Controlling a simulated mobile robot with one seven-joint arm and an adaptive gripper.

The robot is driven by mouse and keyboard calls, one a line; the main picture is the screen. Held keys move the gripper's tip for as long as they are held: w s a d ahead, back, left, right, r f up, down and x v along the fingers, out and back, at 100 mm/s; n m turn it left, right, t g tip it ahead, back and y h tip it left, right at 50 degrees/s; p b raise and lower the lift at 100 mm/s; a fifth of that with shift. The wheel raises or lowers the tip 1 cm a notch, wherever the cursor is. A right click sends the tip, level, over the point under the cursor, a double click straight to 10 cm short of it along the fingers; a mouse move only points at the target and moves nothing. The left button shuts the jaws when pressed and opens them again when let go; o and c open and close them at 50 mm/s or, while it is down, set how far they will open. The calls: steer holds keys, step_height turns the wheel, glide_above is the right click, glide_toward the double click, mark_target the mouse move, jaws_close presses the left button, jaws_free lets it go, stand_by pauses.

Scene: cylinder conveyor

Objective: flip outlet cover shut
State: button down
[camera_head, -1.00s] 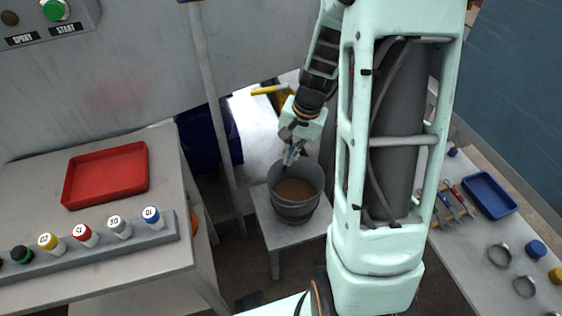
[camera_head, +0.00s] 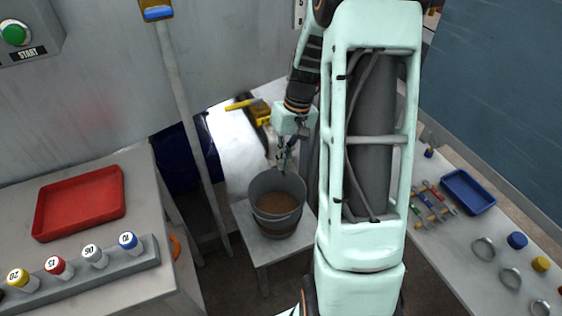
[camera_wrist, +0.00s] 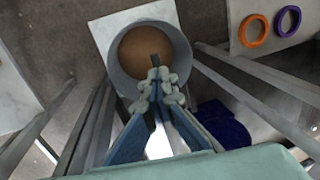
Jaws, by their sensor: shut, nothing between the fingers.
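My gripper (camera_head: 281,168) is shut and empty, pointing down over the back rim of a grey bucket (camera_head: 262,212) with brown contents. In the wrist view its closed fingertips (camera_wrist: 158,66) overlap the bucket opening (camera_wrist: 182,45); I cannot tell the height between them. The wrist view does not clearly show the yellow part.
The bucket stands on a small grey stool (camera_head: 290,246). A thin post (camera_head: 190,120) and a dark blue bin (camera_head: 182,160) are to its left. A table with a red tray (camera_head: 80,202) is at left. A bench with a blue tray (camera_head: 468,191) is at right.

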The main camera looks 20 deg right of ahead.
steer(key=c, duration=2.6)
jaws_free()
steer(key=shift+s+d+f, duration=0.15)
steer(key=shift+s+f, duration=0.15)
steer(key=shift+f, duration=0.05)
steer(key=shift+c, duration=0.2)
steer(key=o, duration=0.6)
steer(key=shift+w, duration=0.1)
steer(key=shift+w+r, duration=0.1)
steer(key=shift+r, duration=0.05)
step_height(320, 180, up, 12)
steer(key=d, duration=0.2)
steer(key=shift+d, duration=0.15)
steer(key=shift+f, duration=0.25)
